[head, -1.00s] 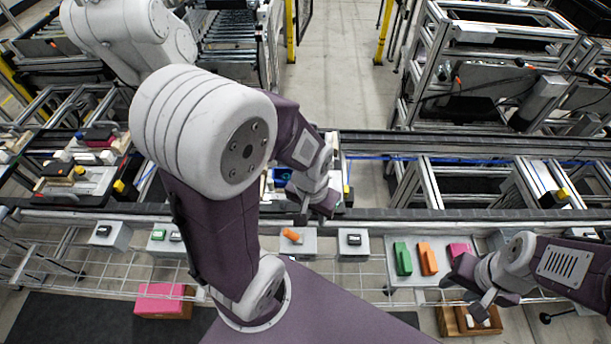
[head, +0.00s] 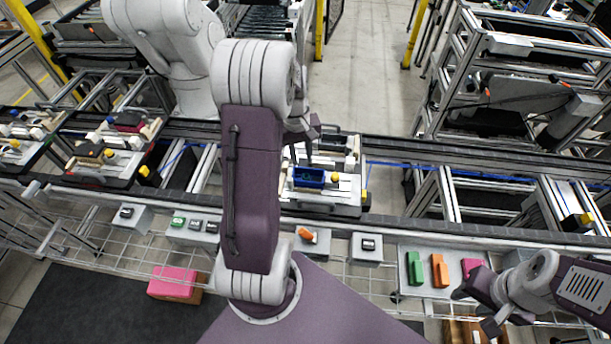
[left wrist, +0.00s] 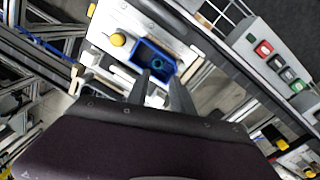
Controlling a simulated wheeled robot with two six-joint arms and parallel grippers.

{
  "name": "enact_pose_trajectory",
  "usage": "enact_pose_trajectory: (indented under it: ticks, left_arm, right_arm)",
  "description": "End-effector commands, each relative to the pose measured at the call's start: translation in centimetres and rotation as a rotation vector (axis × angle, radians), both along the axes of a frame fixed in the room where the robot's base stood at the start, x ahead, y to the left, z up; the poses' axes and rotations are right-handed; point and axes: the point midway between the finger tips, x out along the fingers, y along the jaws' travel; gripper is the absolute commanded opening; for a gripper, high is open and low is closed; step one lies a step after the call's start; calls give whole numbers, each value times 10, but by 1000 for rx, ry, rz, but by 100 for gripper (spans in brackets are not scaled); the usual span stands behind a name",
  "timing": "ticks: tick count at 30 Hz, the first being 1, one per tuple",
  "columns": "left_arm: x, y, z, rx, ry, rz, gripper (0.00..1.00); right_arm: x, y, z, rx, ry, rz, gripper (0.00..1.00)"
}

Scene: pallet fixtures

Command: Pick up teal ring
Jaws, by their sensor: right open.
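The teal ring (left wrist: 157,62) lies inside a small blue bin (left wrist: 139,52) in the left wrist view. The bin also shows in the head view (head: 308,184), on a pale pallet on the conveyor; the ring is too small to make out clearly there. My left gripper (left wrist: 160,92) is open and empty, its two fingers spread near the bin's edge in the wrist view. In the head view my left arm partly hides that gripper (head: 306,150), which is at the bin's far side. My right gripper (head: 478,312) is open and empty, low at the right.
A yellow knob (left wrist: 118,39) stands beside the bin. A grey tray (head: 425,292) holds green, orange and pink blocks. Button boxes (head: 367,246) line the near rail. A pink-topped box (head: 173,282) sits below at the left. More loaded pallets (head: 105,160) are at the left.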

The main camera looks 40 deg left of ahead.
Motion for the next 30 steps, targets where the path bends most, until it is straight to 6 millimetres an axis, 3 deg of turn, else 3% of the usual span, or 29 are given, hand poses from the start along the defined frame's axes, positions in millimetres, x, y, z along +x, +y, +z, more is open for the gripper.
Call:
enact_pose_trajectory:
  ticks: [6, 11, 19, 27, 30]
  left_arm:
    - [1, -3, -31, -2, 3, -1, 28]
    - [2, -3, -37, -1, 2, -2, 28]
    - [7, -4, -81, -2, 5, -4, 28]
    - [8, -4, -87, -1, 0, -3, 28]
    - [8, -4, -86, -1, 0, -4, 0]
  right_arm:
    - [0, 0, 5, 0, 0, 0, 42]
    - [0, 0, 6, 0, 0, 0, 42]
    - [0, 0, 16, 0, 0, 0, 42]
    - [0, 0, 16, 0, 0, 0, 42]
    - [0, 0, 16, 0, 0, 0, 42]
